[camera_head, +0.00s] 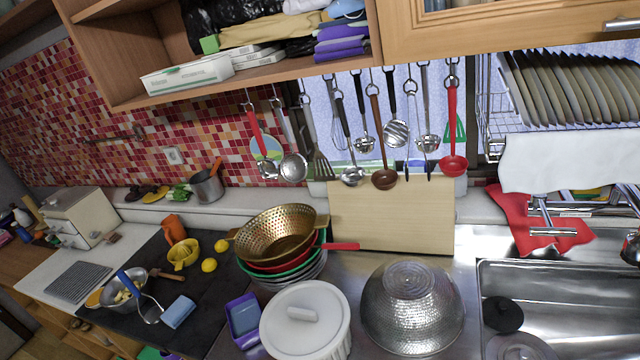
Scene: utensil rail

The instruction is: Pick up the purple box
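A small purple box (243,318) with an open top and a bluish inside stands on the counter, at the bottom centre-left. It is just left of a white lidded pot (306,322) and right of the dark stove top (195,285). Its whole upper rim shows. Folded purple items (341,42) also lie on the open shelf above; I cannot tell whether they are cloth or boxes. My gripper does not show in this view, so its place relative to the box cannot be seen.
Stacked colanders (275,240) stand behind the box, with a red handle sticking out right. An upturned metal bowl (412,308) and the sink (560,300) are to the right. Utensils hang above a wooden board (392,215). A blue sponge (178,312) lies left of the box.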

